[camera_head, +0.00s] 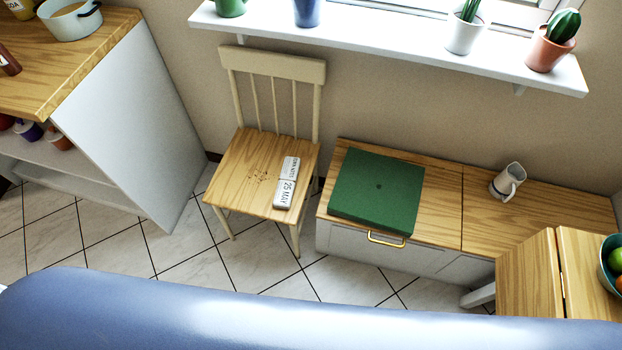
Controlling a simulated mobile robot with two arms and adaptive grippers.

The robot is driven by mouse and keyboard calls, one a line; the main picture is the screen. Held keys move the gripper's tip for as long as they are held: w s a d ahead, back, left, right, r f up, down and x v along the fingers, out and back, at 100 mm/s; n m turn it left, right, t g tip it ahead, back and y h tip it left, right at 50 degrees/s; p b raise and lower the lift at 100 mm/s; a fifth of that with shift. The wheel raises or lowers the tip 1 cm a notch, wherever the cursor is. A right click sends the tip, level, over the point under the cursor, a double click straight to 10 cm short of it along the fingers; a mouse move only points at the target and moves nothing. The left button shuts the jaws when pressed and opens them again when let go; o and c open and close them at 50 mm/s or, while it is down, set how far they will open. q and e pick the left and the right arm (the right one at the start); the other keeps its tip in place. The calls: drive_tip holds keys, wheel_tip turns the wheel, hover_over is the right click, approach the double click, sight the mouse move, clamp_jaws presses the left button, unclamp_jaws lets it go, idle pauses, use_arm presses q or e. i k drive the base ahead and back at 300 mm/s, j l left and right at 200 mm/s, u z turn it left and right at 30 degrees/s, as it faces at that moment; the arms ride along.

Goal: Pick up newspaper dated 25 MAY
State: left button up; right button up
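A folded newspaper (287,183) with the print "25 MAY" lies on the wooden seat of a cream chair (241,186), near the seat's right edge. Its label is turned sideways, and the text above the date is too small to read surely. Small brown specks lie on the seat to its left. Neither of my grippers is in view.
A counter (70,62) stands at left, a window shelf (400,45) with pots above. A blue surface (300,310) spans the front. Tiled floor before the chair is clear.

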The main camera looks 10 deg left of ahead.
sight(284, 196)
drive_tip(key=i+j+z, duration=0.1)
drive_tip(key=j+z, duration=0.35)
drive_tip(key=j, duration=0.35)
drive_tip(key=j+z, duration=0.45)
drive_tip(key=j, duration=0.4)
